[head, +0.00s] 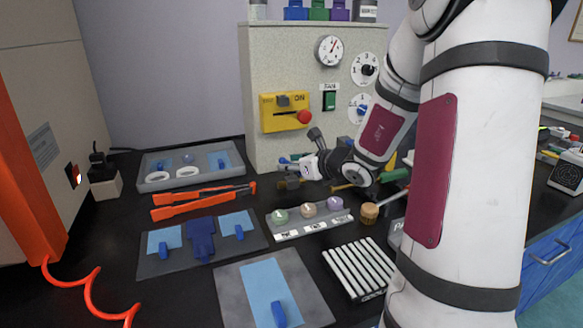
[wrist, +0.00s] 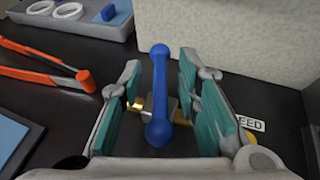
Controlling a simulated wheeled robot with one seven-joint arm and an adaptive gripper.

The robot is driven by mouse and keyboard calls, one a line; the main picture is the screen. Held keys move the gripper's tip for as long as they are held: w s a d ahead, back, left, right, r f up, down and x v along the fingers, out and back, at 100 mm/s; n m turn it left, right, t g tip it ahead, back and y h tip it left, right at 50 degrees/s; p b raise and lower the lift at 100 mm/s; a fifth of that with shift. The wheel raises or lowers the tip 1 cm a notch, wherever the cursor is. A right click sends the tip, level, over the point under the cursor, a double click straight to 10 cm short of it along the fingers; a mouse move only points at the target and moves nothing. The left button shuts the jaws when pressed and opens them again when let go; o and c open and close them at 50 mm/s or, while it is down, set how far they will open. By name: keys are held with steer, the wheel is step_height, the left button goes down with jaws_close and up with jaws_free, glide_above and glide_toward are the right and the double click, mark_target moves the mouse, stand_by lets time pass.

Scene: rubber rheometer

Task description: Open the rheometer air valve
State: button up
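The air valve shows in the wrist view as a blue bar handle (wrist: 160,92) with rounded ends, on a brass fitting (wrist: 137,106). The handle runs up and down the picture, crosswise to the visible brass piece. My gripper (wrist: 162,100) is open, with teal-padded fingers on either side of the handle. A gap shows between the handle and the pads on both sides. In the head view my gripper (head: 298,168) is low in front of the grey machine cabinet (head: 280,70), and it hides most of the valve.
Orange tongs (head: 200,200) and a grey tray (head: 190,165) lie to the left. A rack with coloured knobs (head: 308,215) stands just in front of my gripper. A label partly reading "EED" (wrist: 250,123) is right of the valve. The yellow switch box (head: 285,111) is above.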

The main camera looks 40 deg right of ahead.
jaws_close()
